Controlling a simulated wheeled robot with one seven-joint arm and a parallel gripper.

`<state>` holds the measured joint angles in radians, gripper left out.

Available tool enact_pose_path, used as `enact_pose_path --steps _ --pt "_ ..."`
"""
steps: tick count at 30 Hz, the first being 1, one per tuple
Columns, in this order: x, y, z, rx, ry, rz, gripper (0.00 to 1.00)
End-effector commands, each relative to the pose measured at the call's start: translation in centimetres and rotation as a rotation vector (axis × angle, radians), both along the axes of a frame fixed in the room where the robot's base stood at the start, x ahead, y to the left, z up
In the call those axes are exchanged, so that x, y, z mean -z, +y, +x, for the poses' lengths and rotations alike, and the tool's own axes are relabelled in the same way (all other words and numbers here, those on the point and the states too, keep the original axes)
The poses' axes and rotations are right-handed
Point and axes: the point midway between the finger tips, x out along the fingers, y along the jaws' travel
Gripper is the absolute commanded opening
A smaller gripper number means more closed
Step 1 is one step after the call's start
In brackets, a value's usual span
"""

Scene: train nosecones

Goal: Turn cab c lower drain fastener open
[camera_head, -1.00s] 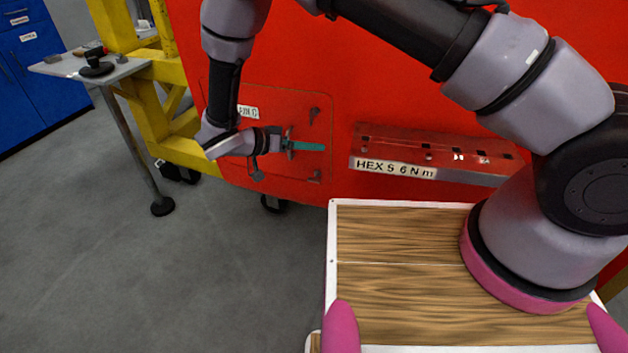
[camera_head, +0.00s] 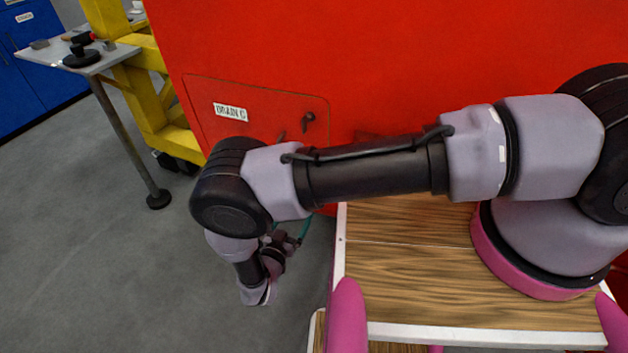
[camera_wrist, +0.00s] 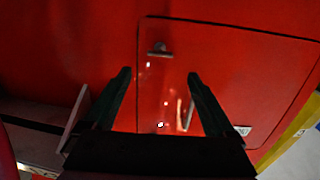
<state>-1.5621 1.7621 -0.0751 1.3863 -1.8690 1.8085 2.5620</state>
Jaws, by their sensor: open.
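The red drain C panel (camera_head: 225,140) is closed on the red cab side, with its label (camera_head: 230,112) at upper left. Its upper fastener (camera_head: 308,117) shows at the panel's right. My forearm hides the panel's lower part in the head view. In the wrist view the panel appears turned over, and a small dark fastener (camera_wrist: 158,48), apparently the lower one, sits near its top left corner. My gripper (camera_wrist: 159,75) is open and empty, its fingertips apart and below that fastener in the picture.
A yellow frame (camera_head: 140,80) and a metal table (camera_head: 75,55) with small items stand at left. Grey floor (camera_head: 90,250) is free below them. My wood-topped deck lies at right. The hex tool rack is mostly hidden behind my forearm.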

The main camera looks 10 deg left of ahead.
Motion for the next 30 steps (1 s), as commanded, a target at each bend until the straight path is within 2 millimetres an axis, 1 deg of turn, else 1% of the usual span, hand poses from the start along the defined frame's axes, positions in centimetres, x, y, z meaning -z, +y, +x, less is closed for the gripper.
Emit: enact_pose_path --steps 2,5,12,18,21,24,30 --pt "0.1 -0.1 0.4 -0.003 -0.002 0.001 0.9" --pt "0.0 -0.5 1.6 -0.001 -0.004 0.002 0.9" --pt "0.0 -1.7 6.0 0.001 -0.001 0.001 0.9" --pt "0.0 -2.4 9.0 0.0 -0.001 0.001 0.9" --pt "0.0 -2.7 9.8 -0.001 -0.001 0.001 0.9" --pt "0.0 -2.8 10.3 -0.001 -0.001 0.001 0.9" --pt "0.0 -2.8 10.4 -0.002 -0.001 0.001 0.9"
